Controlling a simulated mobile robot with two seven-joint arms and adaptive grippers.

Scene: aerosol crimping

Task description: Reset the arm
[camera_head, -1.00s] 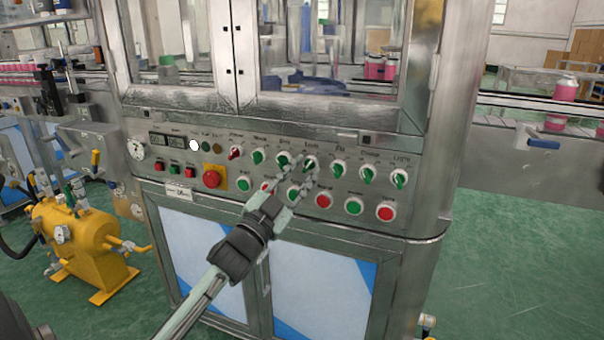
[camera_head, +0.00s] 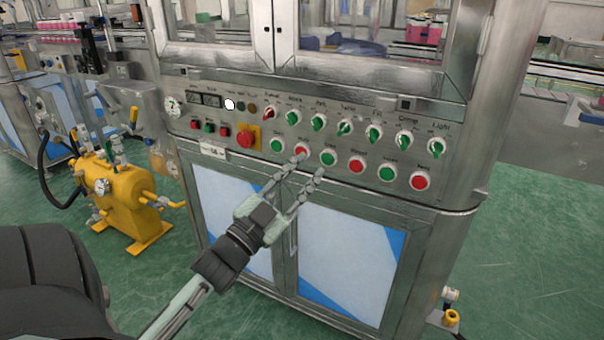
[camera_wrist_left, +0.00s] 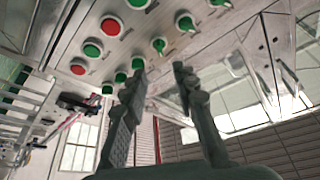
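My left gripper (camera_head: 309,166) is in front of the machine's control panel (camera_head: 222,140), just below the lower row of buttons in the head view. Its two fingers are apart with nothing between them. In the left wrist view the gripper (camera_wrist_left: 160,70) also shows open and empty, with green knobs and red and green buttons beyond the fingers. I cannot tell how close the fingertips are to the panel. My right gripper is not in view.
The panel carries a row of green selector knobs (camera_head: 344,128), a red one at left, and a red emergency button (camera_head: 245,138) on yellow. Cabinet doors (camera_head: 345,262) are below. A yellow tank (camera_head: 122,200) stands left. Green floor (camera_head: 530,230) is clear at right.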

